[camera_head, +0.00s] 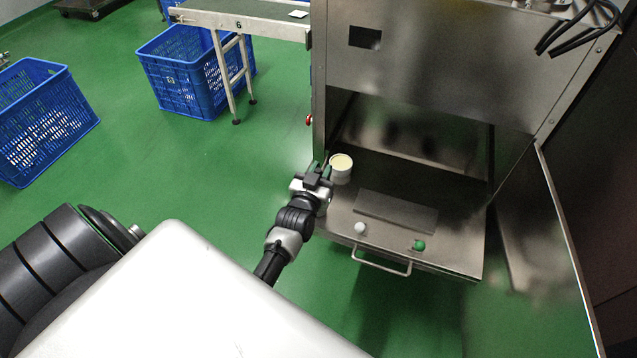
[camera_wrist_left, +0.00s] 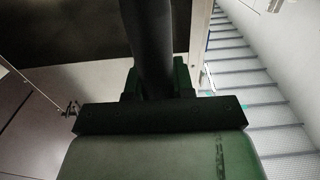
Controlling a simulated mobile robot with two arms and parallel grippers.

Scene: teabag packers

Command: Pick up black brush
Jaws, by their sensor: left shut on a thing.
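My left gripper (camera_head: 320,170) is at the left edge of the machine's metal shelf, beside a small white tub. In the left wrist view, the gripper (camera_wrist_left: 157,82) is shut on a dark, round shaft, which I take to be the handle of the black brush (camera_wrist_left: 152,38). The shaft runs up and out of the top of that view, so its far end is hidden. In the head view the brush cannot be made out at the gripper. My right gripper is in neither view.
The white tub (camera_head: 341,164) stands on the metal shelf (camera_head: 455,250), which has a front handle and white and green round knobs. Blue crates (camera_head: 45,125) stand on the green floor at left, near a conveyor (camera_head: 245,22). An open door (camera_head: 560,250) bounds the right.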

